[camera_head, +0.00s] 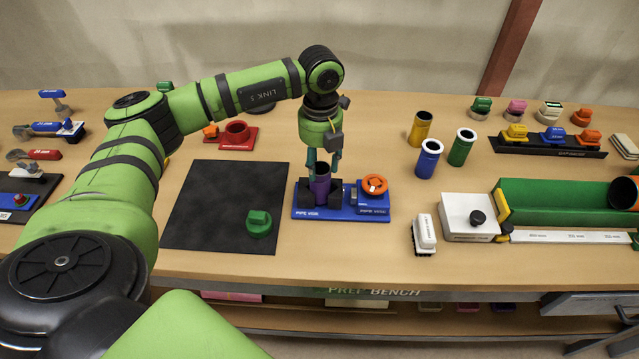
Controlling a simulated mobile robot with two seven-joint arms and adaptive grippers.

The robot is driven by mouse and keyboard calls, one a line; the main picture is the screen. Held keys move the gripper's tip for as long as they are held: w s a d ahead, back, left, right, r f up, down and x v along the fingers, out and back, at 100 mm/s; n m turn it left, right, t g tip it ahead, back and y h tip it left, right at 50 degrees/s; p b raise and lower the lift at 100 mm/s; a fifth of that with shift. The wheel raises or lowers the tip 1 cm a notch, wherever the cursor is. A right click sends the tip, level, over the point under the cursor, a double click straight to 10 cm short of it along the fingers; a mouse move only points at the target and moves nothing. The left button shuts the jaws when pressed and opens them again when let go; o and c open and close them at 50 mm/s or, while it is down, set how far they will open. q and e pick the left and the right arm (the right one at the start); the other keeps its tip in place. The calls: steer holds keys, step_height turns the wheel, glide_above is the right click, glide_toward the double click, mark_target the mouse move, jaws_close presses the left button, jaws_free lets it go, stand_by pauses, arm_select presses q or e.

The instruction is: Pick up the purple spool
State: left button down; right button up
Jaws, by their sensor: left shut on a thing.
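The purple spool (320,187) stands upright between the black jaws of the blue pipe vise (340,213) in the middle of the bench. My left gripper (322,164) points straight down over the vise, with its fingers at the top of the spool. It is shut on the spool. The spool's lower part is hidden by the vise jaws. An orange handwheel (374,184) sits on the right part of the vise base. My right gripper is not in view.
A black mat (205,205) with a green knobbed part (259,222) lies left of the vise. Blue (427,160), yellow (420,128) and green (461,148) tubes stand to the right. A white brush-like block (424,234) stands near the front. A red fixture (238,134) is behind the mat.

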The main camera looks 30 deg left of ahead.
arm_select(q)
step_height(320, 180, up, 7)
steer(key=p, duration=0.4)
stand_by(0.4)
stand_by(0.5)
